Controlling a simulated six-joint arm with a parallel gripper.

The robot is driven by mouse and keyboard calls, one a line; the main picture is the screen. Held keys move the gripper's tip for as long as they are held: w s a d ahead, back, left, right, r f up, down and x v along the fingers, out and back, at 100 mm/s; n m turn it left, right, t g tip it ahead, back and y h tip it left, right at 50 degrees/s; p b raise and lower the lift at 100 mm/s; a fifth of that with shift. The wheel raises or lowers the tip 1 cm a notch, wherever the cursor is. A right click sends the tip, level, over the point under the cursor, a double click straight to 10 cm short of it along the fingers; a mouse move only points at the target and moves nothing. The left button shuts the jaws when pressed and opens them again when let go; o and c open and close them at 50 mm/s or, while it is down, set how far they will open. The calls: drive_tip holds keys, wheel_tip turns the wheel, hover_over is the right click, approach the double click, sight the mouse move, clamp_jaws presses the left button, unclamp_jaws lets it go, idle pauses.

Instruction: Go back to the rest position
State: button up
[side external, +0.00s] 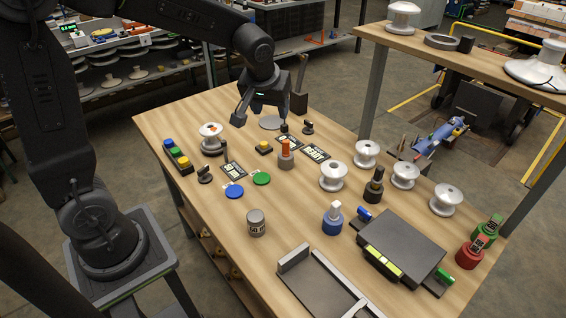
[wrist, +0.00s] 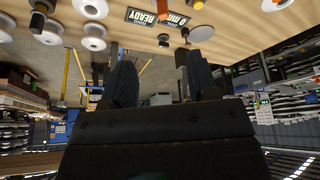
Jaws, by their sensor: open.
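My gripper (side external: 262,117) is open above the far end of the wooden table (side external: 180,105), over a grey disc (side external: 271,123). In the wrist view my gripper (wrist: 162,82) has two dark fingers spread apart with nothing between them. White spool-shaped insulators (side external: 333,176) stand on the table right of the middle.
A dark post (side external: 299,100) stands close to the right of my gripper. An orange-topped peg (side external: 286,155), a blue-based peg (side external: 333,218), a can (side external: 256,222), a dark box (side external: 402,248) and a grey tray (side external: 292,260) occupy the nearer table. A raised shelf (side external: 480,66) stands at right.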

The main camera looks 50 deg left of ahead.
drive_tip(key=s+d+r+m+t+h, duration=0.1)
drive_tip(key=s+d+r+m, duration=0.1)
drive_tip(key=s, duration=0.8)
drive_tip(key=s+d+r+m+h, duration=0.1)
drive_tip(key=s+d+r+m, duration=0.2)
drive_tip(key=s, duration=0.7)
drive_tip(key=shift+d+m+t+h, duration=0.3)
drive_tip(key=shift+d+m+t, duration=0.1)
drive_tip(key=shift+d+m, duration=0.55)
